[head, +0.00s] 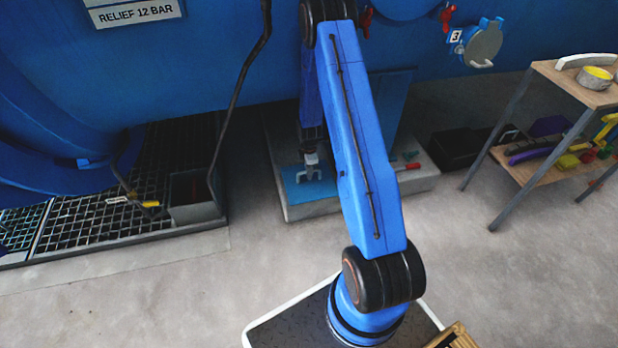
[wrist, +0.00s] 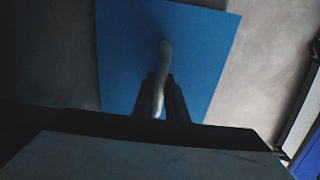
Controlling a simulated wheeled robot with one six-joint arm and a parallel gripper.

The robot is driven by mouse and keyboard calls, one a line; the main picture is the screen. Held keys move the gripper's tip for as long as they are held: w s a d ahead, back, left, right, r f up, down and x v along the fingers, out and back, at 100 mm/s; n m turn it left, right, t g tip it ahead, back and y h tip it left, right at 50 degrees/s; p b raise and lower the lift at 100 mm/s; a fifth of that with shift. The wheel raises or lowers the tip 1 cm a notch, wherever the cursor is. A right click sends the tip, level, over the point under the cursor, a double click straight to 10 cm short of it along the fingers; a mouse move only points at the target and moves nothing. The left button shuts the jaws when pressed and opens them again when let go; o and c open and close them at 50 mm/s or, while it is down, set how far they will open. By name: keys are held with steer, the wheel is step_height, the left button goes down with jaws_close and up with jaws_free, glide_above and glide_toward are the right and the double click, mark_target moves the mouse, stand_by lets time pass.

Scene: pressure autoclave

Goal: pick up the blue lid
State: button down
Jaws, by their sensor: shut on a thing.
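The blue lid (head: 325,190) is a flat blue plate with a pale handle (head: 312,176), at the concrete block below the big blue vessel in the head view. My gripper (head: 310,163) reaches down to it from above. In the wrist view the blue lid (wrist: 205,55) fills the upper middle, and its pale curved handle (wrist: 164,55) runs down between the dark fingers of my gripper (wrist: 163,100). The gripper is shut on the handle. I cannot tell whether the lid rests on the block or is slightly raised. My arm hides part of the block.
The concrete block (head: 410,183) bears a red-handled tool (head: 406,167), and a blue panel (head: 395,100) stands upright behind. A floor grating (head: 100,215) with a grey box (head: 196,211) lies left. A wooden shelf cart (head: 560,80) stands right. Floor in front is clear.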

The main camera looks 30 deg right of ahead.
steer(key=shift+r, duration=5)
steer(key=shift+a, duration=0.1)
steer(key=shift+w+a+m, duration=0.2)
steer(key=shift+a+m, duration=0.2)
steer(key=shift+a, duration=0.15)
steer(key=w+a+f+m, duration=0.1)
steer(key=a+m, duration=1.3)
steer(key=a, duration=0.3)
steer(key=shift+w, duration=0.35)
steer(key=d+n, duration=0.4)
steer(key=d, duration=0.1)
steer(key=s+d+n, duration=0.1)
steer(key=d+n, duration=0.4)
steer(key=d, duration=0.1)
steer(key=d+r+n, duration=0.1)
steer(key=d+n, duration=0.3)
steer(key=d, duration=0.2)
steer(key=shift+s+n, duration=0.3)
steer(key=shift+s, duration=0.05)
steer(key=shift+s+d+n, duration=0.2)
steer(key=shift+d+n, duration=0.4)
steer(key=shift+d, duration=0.05)
